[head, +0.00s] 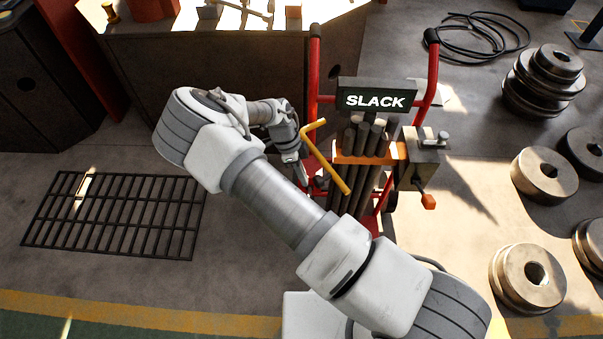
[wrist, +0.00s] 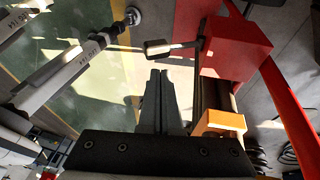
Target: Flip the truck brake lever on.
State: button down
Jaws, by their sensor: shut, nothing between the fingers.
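The red hand truck (head: 313,72) stands upright in the middle of the head view, with a dark sign reading SLACK (head: 375,100) and a bundle of dark bars. In the wrist view a red box (wrist: 237,50) carries a short lever (wrist: 158,47) with a flat dark end, sticking out to the left; it looks like the brake lever. My gripper (wrist: 165,76) is shut and empty, its fingertips just below the lever's end in that picture. I cannot tell whether they touch. In the head view my gripper (head: 301,172) is low at the truck's left side; the lever is not clear there.
A yellow bent bar (head: 327,160) stands close to my gripper. A box with an orange-ended crank (head: 428,201) is on the truck's right. A floor grating (head: 115,215) lies left, a dark bench (head: 210,65) behind. Steel rollers (head: 543,175) and coiled cable (head: 480,38) lie right.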

jog(key=b+x, duration=0.1)
jog(key=x, duration=0.5)
jog(key=shift+s+a, duration=0.1)
jog(key=shift+s, duration=0.05)
dwell(0.3)
